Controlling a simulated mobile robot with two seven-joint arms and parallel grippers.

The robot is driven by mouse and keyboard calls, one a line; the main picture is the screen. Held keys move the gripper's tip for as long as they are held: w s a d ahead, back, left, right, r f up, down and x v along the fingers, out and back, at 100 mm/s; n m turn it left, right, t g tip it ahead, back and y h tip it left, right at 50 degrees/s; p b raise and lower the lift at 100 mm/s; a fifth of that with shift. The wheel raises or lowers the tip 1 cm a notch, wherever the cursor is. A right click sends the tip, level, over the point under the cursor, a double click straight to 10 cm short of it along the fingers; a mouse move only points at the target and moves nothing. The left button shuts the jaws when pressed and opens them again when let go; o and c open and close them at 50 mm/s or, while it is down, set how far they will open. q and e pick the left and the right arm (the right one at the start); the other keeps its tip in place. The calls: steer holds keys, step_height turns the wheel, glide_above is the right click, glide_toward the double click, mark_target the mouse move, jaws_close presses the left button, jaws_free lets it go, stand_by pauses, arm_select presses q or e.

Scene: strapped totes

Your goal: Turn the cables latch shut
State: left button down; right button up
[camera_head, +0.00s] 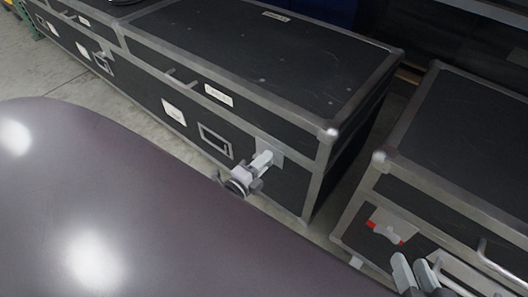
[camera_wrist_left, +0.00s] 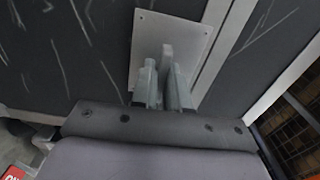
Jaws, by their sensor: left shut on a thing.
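My left gripper (camera_head: 262,162) is at the front of the long black case (camera_head: 240,50), near its right corner. In the left wrist view its two fingers (camera_wrist_left: 160,88) are closed around a grey latch handle (camera_wrist_left: 167,52). The handle stands out from a light metal plate (camera_wrist_left: 190,40), which also shows in the head view (camera_head: 277,152). The fingers hide much of the handle. I cannot read a cables label on the case. My right gripper (camera_head: 416,268) is at the bottom right, its two fingers apart with nothing seen between them.
A second black case (camera_head: 470,130) stands at the right, across a narrow gap. Its front has a latch with red marks (camera_head: 385,230) and a metal bar handle (camera_head: 500,262). The long case carries a white label (camera_head: 218,95) and a bracket handle (camera_head: 184,80).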

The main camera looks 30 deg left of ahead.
arm_select(q)
steer(key=shift+m, duration=0.3)
steer(key=c, duration=1.2)
jaws_free()
steer(key=shift+c, duration=0.2)
steer(key=shift+s, duration=0.1)
steer(key=shift+s, duration=0.25)
steer(key=s+p, duration=0.2)
steer(key=s, duration=0.4)
steer(key=shift+s+a, duration=0.25)
steer(key=shift+a, duration=0.05)
arm_select(e)
steer(key=shift+s+d+r+h, duration=0.1)
steer(key=shift+s+d+h, duration=0.15)
steer(key=shift+d, duration=0.15)
steer(key=shift+s+d+h, duration=0.1)
steer(key=shift+d+h, duration=0.15)
steer(key=shift+d, duration=0.15)
